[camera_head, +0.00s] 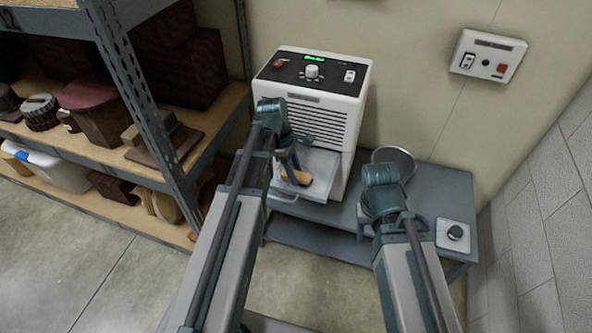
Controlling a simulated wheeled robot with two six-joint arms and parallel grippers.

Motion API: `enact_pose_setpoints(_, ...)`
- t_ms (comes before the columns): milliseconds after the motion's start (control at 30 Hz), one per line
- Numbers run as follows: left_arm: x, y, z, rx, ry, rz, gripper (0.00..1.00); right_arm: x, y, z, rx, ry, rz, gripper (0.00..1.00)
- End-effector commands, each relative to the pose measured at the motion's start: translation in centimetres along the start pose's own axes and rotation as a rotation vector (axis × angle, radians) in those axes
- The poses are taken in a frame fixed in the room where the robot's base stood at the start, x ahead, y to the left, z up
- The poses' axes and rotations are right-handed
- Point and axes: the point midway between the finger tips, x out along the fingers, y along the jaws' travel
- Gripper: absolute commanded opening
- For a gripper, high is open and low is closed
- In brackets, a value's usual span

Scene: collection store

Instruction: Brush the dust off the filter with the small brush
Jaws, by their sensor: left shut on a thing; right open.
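A white dehumidifier-like machine (325,92) with a black control panel and green display stands on a grey table. From its lower front a pale flat panel with a handle (322,187) sticks out; it looks like the filter. My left gripper (291,172) is shut on a small brush (299,178), of which a tan, wooden-looking part shows over the panel. Whether its bristles touch the panel is hidden, and dust is too small to tell. My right gripper (362,226) is open and empty over the table, right of the machine, its fingers partly hidden by its own wrist.
A round grey dish (396,158) stands on the grey table (440,185) behind my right gripper. A white box with a black knob (455,234) is at the table's right. A metal shelf post (140,110) with loaded shelves stands close on the left. A wall switch box (488,55) hangs at right.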

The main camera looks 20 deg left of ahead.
Motion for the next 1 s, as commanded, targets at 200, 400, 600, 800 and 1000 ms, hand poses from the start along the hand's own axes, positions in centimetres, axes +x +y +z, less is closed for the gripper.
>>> enact_pose_setpoints(200,-0.1,0.1,-1.3,-0.002,0.0,0.0,0.0,0.2,0.0,0.0,0.0,0.0,0.0,0.5)
enact_pose_setpoints(400,-0.2,0.2,-1.4,-0.001,0.002,0.0,0.0,0.2,0.0,0.0,0.0,0.0,0.0,0.5)
enact_pose_setpoints(600,-0.2,1.4,-1.5,-0.001,0.003,0.002,0.0,0.2,0.0,0.0,0.0,0.0,0.0,0.5)
enact_pose_setpoints(800,-0.3,3.1,-1.4,-0.001,0.002,0.002,0.0,0.1,0.0,0.0,0.0,0.0,0.0,0.5)
enact_pose_setpoints(1000,-0.4,3.7,-1.3,-0.001,0.001,0.002,0.0,0.0,0.0,0.0,0.0,0.0,0.0,0.5)
